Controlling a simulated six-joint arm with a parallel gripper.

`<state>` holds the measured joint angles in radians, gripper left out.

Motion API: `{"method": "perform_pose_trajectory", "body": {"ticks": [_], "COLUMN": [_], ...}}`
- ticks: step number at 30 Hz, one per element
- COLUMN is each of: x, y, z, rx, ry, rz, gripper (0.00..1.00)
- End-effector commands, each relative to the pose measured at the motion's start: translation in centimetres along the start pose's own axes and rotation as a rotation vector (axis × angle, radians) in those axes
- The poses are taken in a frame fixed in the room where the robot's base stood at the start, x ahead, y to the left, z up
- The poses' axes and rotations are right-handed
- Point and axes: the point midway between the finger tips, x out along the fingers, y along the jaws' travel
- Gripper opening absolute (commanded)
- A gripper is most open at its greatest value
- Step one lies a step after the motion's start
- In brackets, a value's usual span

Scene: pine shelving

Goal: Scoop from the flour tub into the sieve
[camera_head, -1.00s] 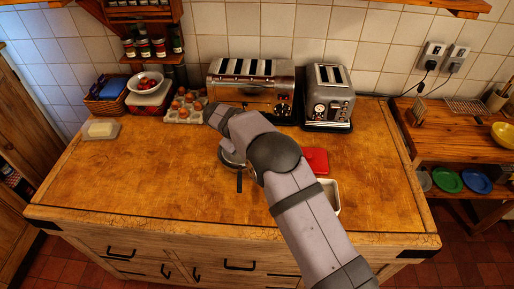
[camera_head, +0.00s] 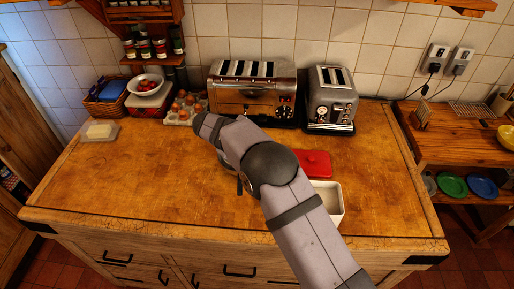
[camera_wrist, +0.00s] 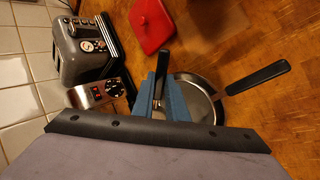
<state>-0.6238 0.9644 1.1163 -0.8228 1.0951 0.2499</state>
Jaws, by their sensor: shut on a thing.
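The flour tub (camera_head: 341,217), a white rectangular container with pale content, stands at the counter's front right, partly behind my arm. The sieve (camera_wrist: 218,108) is a round metal pan shape with a black handle (camera_wrist: 258,77); in the head view my arm covers most of it, leaving its handle (camera_head: 239,186) visible. My gripper (camera_wrist: 167,98) has blue fingers shut on the dark handle of the scoop (camera_wrist: 162,65), and it appears over or beside the sieve. The scoop's bowl is hidden, so its contents cannot be seen. The head view hides the fingers behind my arm.
A red lid (camera_head: 313,163) lies behind the tub. A wide toaster (camera_head: 252,92) and a grey toaster (camera_head: 331,100) stand along the wall. An egg tray (camera_head: 184,108), a bowl of red fruit (camera_head: 146,83) and a butter dish (camera_head: 100,131) are at the left. The front-left counter is clear.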

Motion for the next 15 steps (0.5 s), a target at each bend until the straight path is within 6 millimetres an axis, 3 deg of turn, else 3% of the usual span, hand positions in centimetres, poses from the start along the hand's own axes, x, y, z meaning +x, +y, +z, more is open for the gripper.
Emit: {"method": "perform_pose_trajectory", "body": {"ticks": [15], "x": [-0.07], "y": [-0.49], "z": [-0.06], "rx": [-0.001], "ry": [0.002], "rz": [0.103], "gripper": [0.0]}}
